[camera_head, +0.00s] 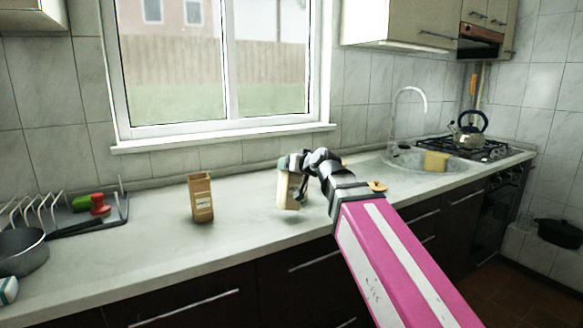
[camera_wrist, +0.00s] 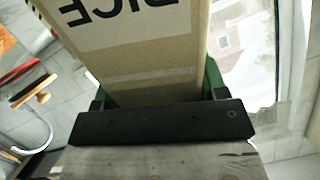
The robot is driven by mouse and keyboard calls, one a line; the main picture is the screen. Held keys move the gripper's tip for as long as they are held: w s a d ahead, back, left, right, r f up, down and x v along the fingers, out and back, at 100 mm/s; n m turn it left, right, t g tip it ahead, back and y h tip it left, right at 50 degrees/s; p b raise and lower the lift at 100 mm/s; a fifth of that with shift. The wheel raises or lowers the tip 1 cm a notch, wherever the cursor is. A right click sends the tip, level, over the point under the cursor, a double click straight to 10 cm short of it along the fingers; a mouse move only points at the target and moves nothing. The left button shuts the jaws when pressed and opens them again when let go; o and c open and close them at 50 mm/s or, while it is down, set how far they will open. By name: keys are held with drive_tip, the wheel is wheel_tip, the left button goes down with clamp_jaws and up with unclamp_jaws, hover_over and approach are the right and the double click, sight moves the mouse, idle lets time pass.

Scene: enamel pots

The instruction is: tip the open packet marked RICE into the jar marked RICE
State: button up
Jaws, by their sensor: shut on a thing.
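A tan packet (camera_wrist: 155,50) with large dark RICE lettering is between my gripper's green-padded fingers (camera_wrist: 157,90) in the wrist view. In the head view the held packet (camera_head: 287,193) is pale, nearly upright and at the back middle of the counter. My gripper (camera_head: 291,165) is shut on its upper part. Whether its base touches the counter is hard to tell. Its mouth is not clearly visible. No jar marked RICE can be made out; my arm hides part of the counter.
Another brown open-topped packet (camera_head: 202,198) with a small unreadable label stands to the left. A dish rack (camera_head: 70,212) and a grey pot (camera_head: 20,250) are at far left. The sink (camera_head: 405,160), tap (camera_head: 408,95) and kettle (camera_head: 468,135) are right. Counter between the packets is clear.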

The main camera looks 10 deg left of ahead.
drive_tip(key=shift+w+g, duration=0.4)
drive_tip(key=shift+w+d+r+m+g+h, duration=0.1)
drive_tip(key=shift+w+r+m+g+h, duration=0.2)
drive_tip(key=shift+w+r+m+g, duration=0.45)
idle(1.5)
drive_tip(key=shift+w+r+m+g, duration=0.4)
drive_tip(key=shift+w+m+g, duration=0.35)
drive_tip(key=shift+g, duration=0.3)
drive_tip(key=shift+w+f+m+g+h, duration=0.3)
drive_tip(key=shift+f+g, duration=0.25)
drive_tip(key=shift+g, duration=0.15)
idle(0.6)
